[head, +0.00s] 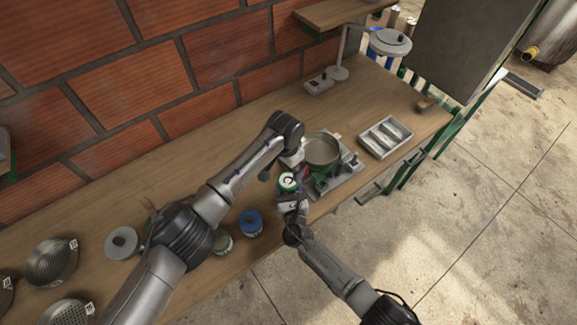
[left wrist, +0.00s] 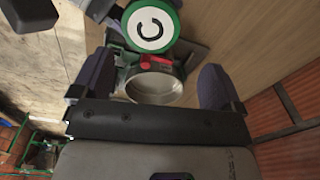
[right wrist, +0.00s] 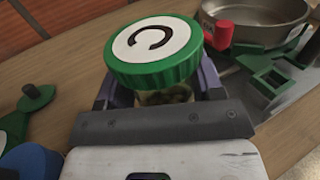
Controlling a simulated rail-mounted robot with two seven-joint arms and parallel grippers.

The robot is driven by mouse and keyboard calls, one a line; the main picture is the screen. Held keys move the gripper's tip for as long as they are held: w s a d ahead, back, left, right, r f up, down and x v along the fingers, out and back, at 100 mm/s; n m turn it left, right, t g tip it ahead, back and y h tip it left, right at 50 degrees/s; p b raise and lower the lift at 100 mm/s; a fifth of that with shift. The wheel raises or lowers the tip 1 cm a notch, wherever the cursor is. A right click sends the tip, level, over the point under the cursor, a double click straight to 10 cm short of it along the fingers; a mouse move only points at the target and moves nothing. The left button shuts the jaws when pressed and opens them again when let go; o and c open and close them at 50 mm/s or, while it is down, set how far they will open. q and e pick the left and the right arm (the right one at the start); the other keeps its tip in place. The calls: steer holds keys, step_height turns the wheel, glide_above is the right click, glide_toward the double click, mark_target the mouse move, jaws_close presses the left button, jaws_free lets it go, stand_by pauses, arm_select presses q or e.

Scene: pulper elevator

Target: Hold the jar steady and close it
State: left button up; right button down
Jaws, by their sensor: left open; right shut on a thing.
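A glass jar (right wrist: 165,94) with dark contents stands between the fingers of my right gripper (right wrist: 158,92), which is shut on it. A green lid (right wrist: 153,55) with a white top and a black C sits at the jar's mouth. Whether it is screwed tight I cannot tell. The lid also shows in the head view (head: 287,182) and at the top of the left wrist view (left wrist: 150,27). My left gripper (left wrist: 150,85) is open and empty, close to the lid. Its fingers are apart and not around the lid; in the head view its tips are partly hidden.
A metal pan (head: 321,149) sits on a green-and-grey stove (head: 350,168) right beside the jar. A blue-lidded jar (head: 250,222) and another jar (head: 222,243) stand to the left. A divided tray (head: 385,137) lies to the right. The bench's front edge is close.

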mark_target(288, 180)
arm_select(q)
steer(key=n, duration=0.1)
steer(key=r+n, duration=0.1)
steer(key=n, duration=0.1)
steer(key=shift+s+d, duration=0.1)
steer(key=n, duration=0.5)
steer(key=shift+s+d+r, duration=0.2)
steer(key=shift+s+r, duration=0.05)
steer(key=shift+r, duration=0.1)
steer(key=n, duration=0.3)
steer(key=shift+s+n, duration=0.15)
steer(key=shift+n, duration=0.15)
steer(key=n, duration=0.4)
steer(key=shift+f, duration=3.95)
steer(key=shift+c, duration=0.4)
